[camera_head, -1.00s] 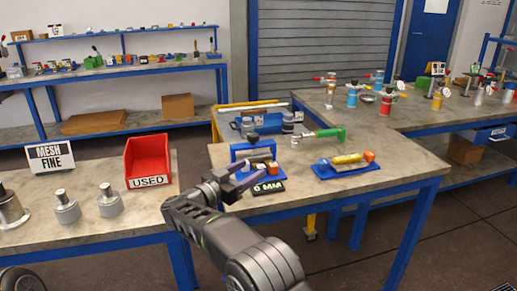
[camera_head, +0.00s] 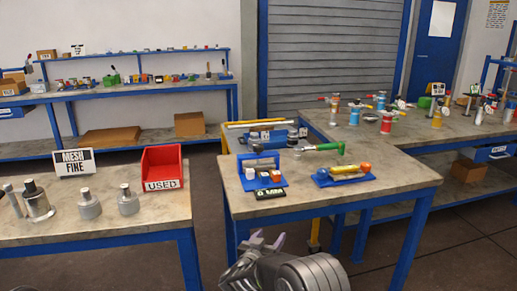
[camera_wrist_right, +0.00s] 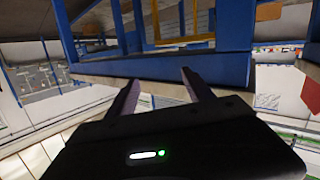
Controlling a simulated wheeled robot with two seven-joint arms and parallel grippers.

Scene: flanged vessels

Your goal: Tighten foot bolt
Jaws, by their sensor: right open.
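My right gripper (camera_head: 268,240) is open and empty, low in front of the near edge of the middle table (camera_head: 330,190). In the right wrist view its two fingers (camera_wrist_right: 161,88) are spread with nothing between them; blue table framing lies beyond. A green-handled tool (camera_head: 328,147) lies toward the back of that table. A blue stand (camera_head: 247,180) with a black label (camera_head: 270,193) is at its left. I cannot make out a foot bolt. My left gripper is not in view.
A blue tray (camera_head: 325,180) with yellow and orange items is on the middle table. On the left table (camera_head: 110,225) are grey metal vessels (camera_head: 88,206), a MESH FINE sign (camera_head: 73,162) and a red USED bin (camera_head: 162,168). A gap separates the tables.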

